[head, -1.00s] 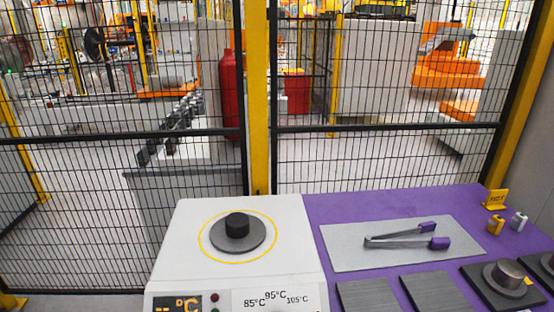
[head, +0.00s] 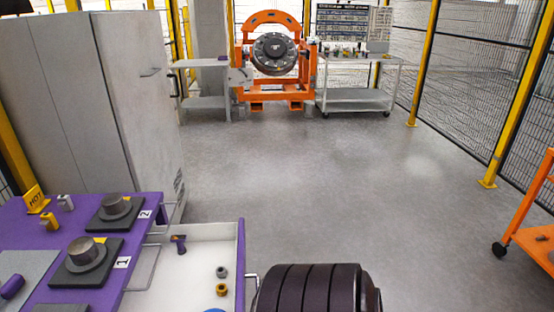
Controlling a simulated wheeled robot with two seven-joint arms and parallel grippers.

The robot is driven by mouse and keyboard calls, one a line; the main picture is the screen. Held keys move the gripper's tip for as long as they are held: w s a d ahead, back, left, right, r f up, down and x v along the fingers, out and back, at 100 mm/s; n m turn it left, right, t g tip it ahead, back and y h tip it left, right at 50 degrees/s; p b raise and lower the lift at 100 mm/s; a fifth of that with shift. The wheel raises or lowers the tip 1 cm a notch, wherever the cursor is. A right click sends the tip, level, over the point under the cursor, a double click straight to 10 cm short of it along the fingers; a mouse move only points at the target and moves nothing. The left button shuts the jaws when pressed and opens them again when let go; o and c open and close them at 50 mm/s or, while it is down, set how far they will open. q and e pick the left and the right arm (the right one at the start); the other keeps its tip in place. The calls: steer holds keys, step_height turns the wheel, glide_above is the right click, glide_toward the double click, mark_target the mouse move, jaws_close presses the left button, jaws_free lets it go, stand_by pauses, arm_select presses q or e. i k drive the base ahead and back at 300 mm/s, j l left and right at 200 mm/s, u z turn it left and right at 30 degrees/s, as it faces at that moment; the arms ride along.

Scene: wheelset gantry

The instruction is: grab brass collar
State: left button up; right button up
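A small brass-coloured ring (head: 222,290), which looks like the brass collar, lies in the white open drawer or tray (head: 205,248) at the lower left of the head view. A grey ring (head: 222,272) lies just behind it.
The purple bench top (head: 30,222) at the left carries dark plates with round metal parts (head: 87,252) and a yellow HOT sign (head: 36,199). A grey cabinet (head: 95,100) stands behind it. Open floor (head: 350,190) reaches to an orange stand (head: 273,90) and a trolley (head: 357,99).

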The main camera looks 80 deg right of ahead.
mark_target(220, 293)
steer(key=l+z, duration=0.15)
steer(key=z, duration=1.7)
steer(key=l+u, duration=0.15)
steer(key=u, duration=0.3)
steer(key=i+l+u, duration=0.1)
steer(key=u, duration=0.35)
steer(key=l+u, duration=0.2)
steer(key=u, duration=0.2)
steer(key=l+u, duration=0.15)
steer(key=u, duration=0.3)
steer(key=k+l+u, duration=0.15)
steer(key=l, duration=0.3)
steer(key=k+l+u, duration=0.2)
steer(key=l, duration=0.2)
steer(key=k+l+u, duration=0.15)
steer(key=l, duration=0.25)
steer(key=k+l+u, duration=0.2)
steer(key=l, duration=0.2)
steer(key=k+l, duration=0.25)
steer(key=i+l, duration=0.1)
steer(key=i, duration=0.35)
